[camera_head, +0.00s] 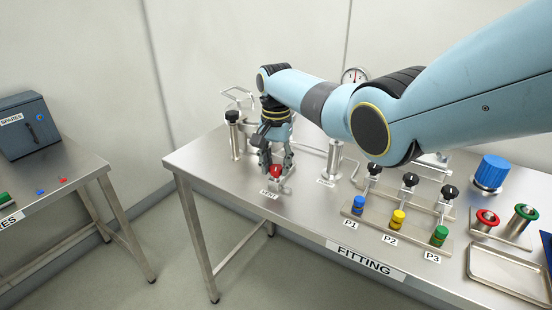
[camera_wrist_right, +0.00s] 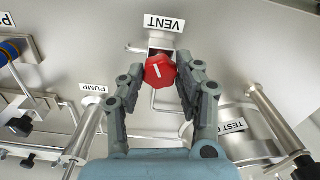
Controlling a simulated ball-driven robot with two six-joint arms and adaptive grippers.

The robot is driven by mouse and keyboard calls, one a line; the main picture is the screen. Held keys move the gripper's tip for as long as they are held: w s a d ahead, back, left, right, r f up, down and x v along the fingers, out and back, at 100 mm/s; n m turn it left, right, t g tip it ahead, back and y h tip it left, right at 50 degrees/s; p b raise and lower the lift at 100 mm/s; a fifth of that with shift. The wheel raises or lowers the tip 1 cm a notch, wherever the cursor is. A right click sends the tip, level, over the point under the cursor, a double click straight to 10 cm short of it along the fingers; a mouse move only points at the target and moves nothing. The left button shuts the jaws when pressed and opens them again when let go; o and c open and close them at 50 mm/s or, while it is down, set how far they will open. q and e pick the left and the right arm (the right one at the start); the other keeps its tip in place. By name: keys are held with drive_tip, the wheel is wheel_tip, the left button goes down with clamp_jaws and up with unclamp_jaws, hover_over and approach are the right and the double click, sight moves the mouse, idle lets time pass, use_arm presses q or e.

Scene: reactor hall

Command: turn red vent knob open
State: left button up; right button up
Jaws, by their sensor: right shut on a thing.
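The red vent knob (camera_head: 275,171) stands on the left part of the steel table, behind its VENT label (camera_head: 269,194). In the right wrist view the knob (camera_wrist_right: 160,71) is red and faceted, with a white line on its top that runs at a slight tilt. My right gripper (camera_head: 276,165) reaches down over the knob from above. In the wrist view its two fingers (camera_wrist_right: 160,80) are on either side of the knob and shut on it. My left gripper is in neither view.
The PUMP post (camera_head: 333,158) stands right of the knob, and a post with a black knob (camera_head: 233,135) stands left. Blue, yellow and green fittings P1 to P3 (camera_head: 398,219) are further right. An empty metal tray (camera_head: 510,281) lies at the front right. The table's front left is clear.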

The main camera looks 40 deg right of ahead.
sight(276, 167)
drive_tip(key=n+p, duration=0.1)
drive_tip(key=n, duration=0.4)
drive_tip(key=shift+r+n+p, duration=0.1)
drive_tip(key=shift+n+p, duration=0.2)
drive_tip(key=shift+p, duration=0.05)
drive_tip(key=n, duration=0.5)
drive_tip(key=shift+p, duration=0.4)
drive_tip(key=n, duration=0.6)
drive_tip(key=shift+n, duration=0.4)
drive_tip(key=n, duration=0.6)
drive_tip(key=shift+w, duration=0.1)
drive_tip(key=shift+n, duration=0.3)
drive_tip(key=o, duration=1.1)
drive_tip(key=shift+o, duration=0.2)
wheel_tip(276, 167, up, 12)
